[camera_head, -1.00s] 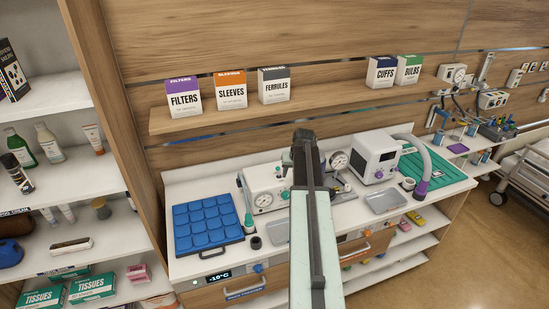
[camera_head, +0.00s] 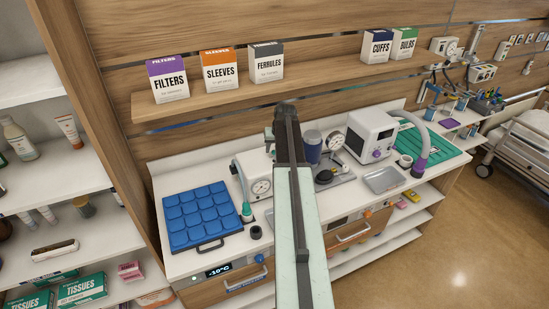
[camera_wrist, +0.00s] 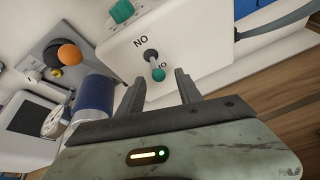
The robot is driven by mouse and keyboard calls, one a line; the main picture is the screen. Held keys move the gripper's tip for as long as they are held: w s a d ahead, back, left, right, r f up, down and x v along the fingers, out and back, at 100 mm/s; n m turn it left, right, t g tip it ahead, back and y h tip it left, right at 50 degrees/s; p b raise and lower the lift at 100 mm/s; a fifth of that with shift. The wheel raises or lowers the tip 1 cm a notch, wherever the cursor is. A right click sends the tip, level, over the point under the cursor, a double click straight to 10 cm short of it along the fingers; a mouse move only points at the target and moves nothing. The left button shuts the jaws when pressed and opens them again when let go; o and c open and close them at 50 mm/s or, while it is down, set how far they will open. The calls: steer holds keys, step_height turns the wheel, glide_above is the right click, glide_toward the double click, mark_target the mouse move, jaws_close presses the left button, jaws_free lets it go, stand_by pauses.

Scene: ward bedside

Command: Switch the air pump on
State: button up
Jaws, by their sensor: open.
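In the wrist view a white box (camera_wrist: 190,28) fills the top. Its face carries a small toggle lever (camera_wrist: 158,74) with a green tip and lettering that reads "NO" in this picture, possibly an inverted "ON". My gripper (camera_wrist: 158,90) is open; its two dark fingers point toward the box, either side of the lever in the picture. I see no clear contact, and nothing is between the fingers except the lever's tip beyond. In the head view my gripper (camera_head: 288,112) hides part of a white unit with a gauge (camera_head: 252,176), so its lever does not show there.
A blue cylinder (camera_wrist: 95,94) stands close left of my fingers in the wrist view, near an orange knob (camera_wrist: 69,54). In the head view a blue pad (camera_head: 196,212) lies left, a white device (camera_head: 370,135) and a metal tray (camera_head: 384,180) right. Labelled boxes (camera_head: 220,72) stand above.

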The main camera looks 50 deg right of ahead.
mark_target(274, 151)
steer(key=b+x, duration=0.2)
steer(key=x, duration=0.2)
steer(key=shift+s+r, duration=0.1)
steer(key=shift+r, duration=0.1)
jaws_close()
